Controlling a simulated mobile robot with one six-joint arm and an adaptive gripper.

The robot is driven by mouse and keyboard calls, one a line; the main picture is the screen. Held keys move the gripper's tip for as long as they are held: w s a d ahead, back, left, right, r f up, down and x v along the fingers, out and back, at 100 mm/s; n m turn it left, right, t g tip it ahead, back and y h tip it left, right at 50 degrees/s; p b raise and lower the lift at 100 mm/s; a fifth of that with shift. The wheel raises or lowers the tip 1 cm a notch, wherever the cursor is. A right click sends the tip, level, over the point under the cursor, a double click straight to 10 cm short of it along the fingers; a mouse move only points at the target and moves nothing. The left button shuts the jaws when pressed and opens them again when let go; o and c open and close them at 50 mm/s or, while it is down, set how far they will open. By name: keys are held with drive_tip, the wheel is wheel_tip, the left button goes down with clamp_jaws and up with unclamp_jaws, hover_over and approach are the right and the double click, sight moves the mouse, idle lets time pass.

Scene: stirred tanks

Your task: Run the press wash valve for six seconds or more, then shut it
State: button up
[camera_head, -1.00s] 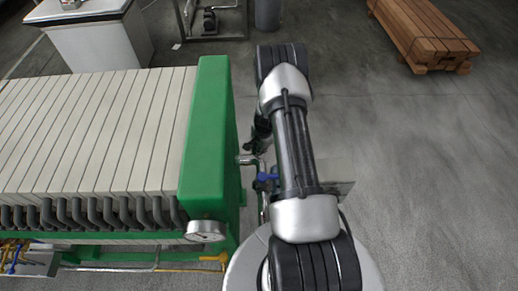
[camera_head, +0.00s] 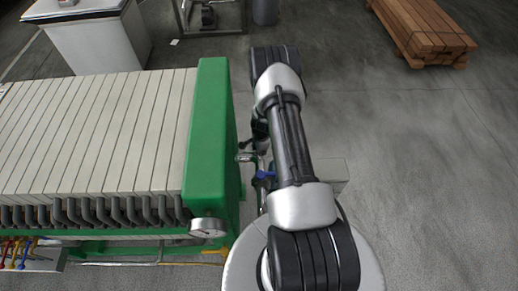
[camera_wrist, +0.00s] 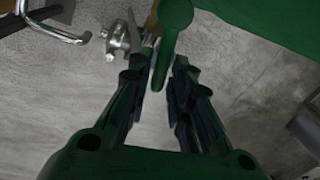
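In the wrist view my gripper (camera_wrist: 161,88) has its two dark fingers apart, with floor showing between them. A green lever-like handle (camera_wrist: 175,18) comes down from the top, its narrow end near the gap between the fingertips; I cannot tell whether they touch it. A silver valve-like fitting (camera_wrist: 117,38) lies left of it. In the head view a blue valve handle (camera_head: 264,175) sits on piping right of the green press end plate (camera_head: 208,130). My arm hides most of my gripper there. I cannot tell which handle is the press wash valve, nor its setting.
Coloured levers (camera_head: 20,250) stand at lower left. A bent metal pipe (camera_wrist: 55,28) is at the wrist view's upper left. Stacked timber (camera_head: 425,30) lies far right; floor between is clear.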

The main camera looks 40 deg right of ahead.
drive_tip(key=shift+o, duration=1.1)
wheel_tip(320, 180, up, 12)
drive_tip(key=s, duration=0.2)
drive_tip(key=shift+a, duration=0.45)
drive_tip(key=shift+c, duration=0.4)
